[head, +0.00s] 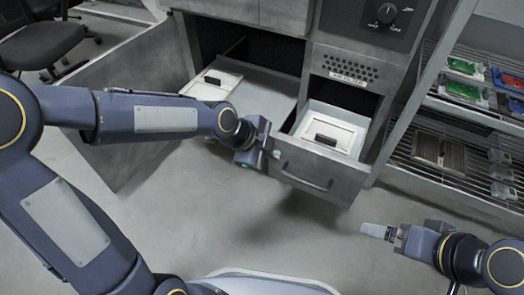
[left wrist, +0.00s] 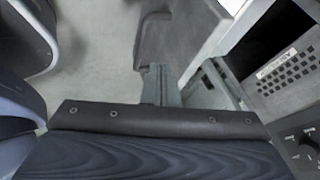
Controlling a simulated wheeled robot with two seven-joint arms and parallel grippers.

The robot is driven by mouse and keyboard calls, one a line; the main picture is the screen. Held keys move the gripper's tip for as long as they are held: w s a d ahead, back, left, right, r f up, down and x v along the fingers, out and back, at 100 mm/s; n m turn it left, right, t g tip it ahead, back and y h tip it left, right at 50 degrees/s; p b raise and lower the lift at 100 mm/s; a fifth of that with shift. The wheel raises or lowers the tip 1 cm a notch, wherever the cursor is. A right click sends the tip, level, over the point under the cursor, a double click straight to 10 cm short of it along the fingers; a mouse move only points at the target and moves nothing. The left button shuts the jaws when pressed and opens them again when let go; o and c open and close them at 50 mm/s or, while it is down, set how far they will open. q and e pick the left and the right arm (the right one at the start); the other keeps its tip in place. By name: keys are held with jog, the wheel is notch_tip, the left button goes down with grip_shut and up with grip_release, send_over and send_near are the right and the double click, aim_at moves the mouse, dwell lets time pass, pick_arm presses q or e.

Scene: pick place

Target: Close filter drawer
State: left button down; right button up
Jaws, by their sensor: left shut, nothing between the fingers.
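The filter drawer (head: 318,170) is pulled out of the cabinet, in the right half of the head view. It has a grey front with a bar handle, and a white filter (head: 330,128) with a black grip lies inside. My left gripper (head: 272,154) is shut and empty at the left end of the drawer front; I cannot tell whether it touches. In the left wrist view its fingers (left wrist: 160,84) are together, left of the drawer (left wrist: 215,84). My right gripper (head: 376,231) is below and right of the drawer, apart from it; its finger gap is unclear.
A cabinet door (head: 120,78) stands open at left, beside an open bay with another filter (head: 212,84). A wire shelf (head: 470,185) with small boxes stands at right. A black chair (head: 40,45) is at far left. The floor before the drawer is clear.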

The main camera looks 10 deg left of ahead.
pick_arm(q)
jog(key=w, duration=0.1)
jog(key=w+d+f+b, duration=0.1)
jog(key=w+d+f, duration=0.1)
jog(key=shift+w+d+f+b, duration=0.2)
jog(key=shift+w+f+b, duration=0.05)
jog(key=shift+w+b, duration=0.15)
jog(key=shift+w+d+r, duration=0.1)
jog(key=shift+w, duration=0.4)
pick_arm(e)
notch_tip(320, 180, down, 3)
jog(key=shift+r, duration=0.15)
